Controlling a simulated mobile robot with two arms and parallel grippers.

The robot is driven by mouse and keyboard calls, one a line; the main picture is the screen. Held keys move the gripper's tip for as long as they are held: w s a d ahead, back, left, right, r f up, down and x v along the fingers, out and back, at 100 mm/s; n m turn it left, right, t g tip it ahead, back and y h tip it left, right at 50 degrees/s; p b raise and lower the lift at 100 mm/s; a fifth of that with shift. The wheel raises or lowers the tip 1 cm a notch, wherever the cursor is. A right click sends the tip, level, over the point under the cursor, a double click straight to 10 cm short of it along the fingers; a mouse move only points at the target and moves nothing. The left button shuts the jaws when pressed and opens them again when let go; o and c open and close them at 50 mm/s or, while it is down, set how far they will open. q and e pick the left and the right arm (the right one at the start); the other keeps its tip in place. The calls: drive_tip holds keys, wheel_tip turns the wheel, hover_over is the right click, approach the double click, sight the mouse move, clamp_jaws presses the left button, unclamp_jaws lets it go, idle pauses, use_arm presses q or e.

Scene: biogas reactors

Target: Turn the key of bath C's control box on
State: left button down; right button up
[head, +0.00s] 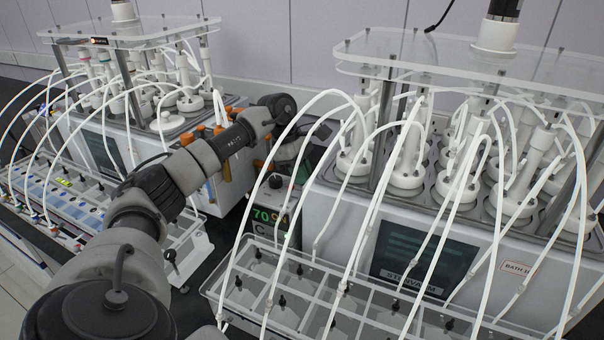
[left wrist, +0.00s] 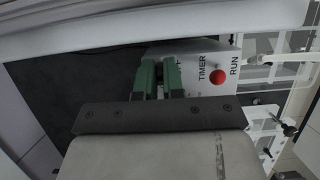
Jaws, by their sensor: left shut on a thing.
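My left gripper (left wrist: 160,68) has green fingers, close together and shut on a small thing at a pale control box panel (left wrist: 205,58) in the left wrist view. The fingers hide what they hold; it sits beside the panel's printed positions and appears to be the key. The words TIMER and RUN read sideways to the right of the fingers, with a red round button (left wrist: 218,77) by them. In the head view my left arm reaches in between the two baths, and the gripper is largely hidden behind white tubes. My right gripper is not in view.
A large bath (head: 341,218) with a dark screen and white tubes stands at right. Another bath (head: 105,150) stands at left. A dark display (head: 265,222) reading 70 C sits between them. A clear compartmented tray (head: 310,300) lies in front, and loose tubes arch around my arm.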

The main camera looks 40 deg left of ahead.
use_arm(q)
drive_tip(key=shift+r, duration=0.1)
drive_tip(key=c, duration=1.2)
unclamp_jaws()
drive_tip(key=shift+c, duration=0.2)
drive_tip(key=shift+a+r, duration=0.2)
drive_tip(key=shift+r, duration=0.2)
drive_tip(key=b+v, duration=0.1)
drive_tip(key=v, duration=0.8)
drive_tip(key=shift+r+b, duration=0.3)
drive_tip(key=shift+r, duration=0.1)
drive_tip(key=shift+s+a, duration=0.1)
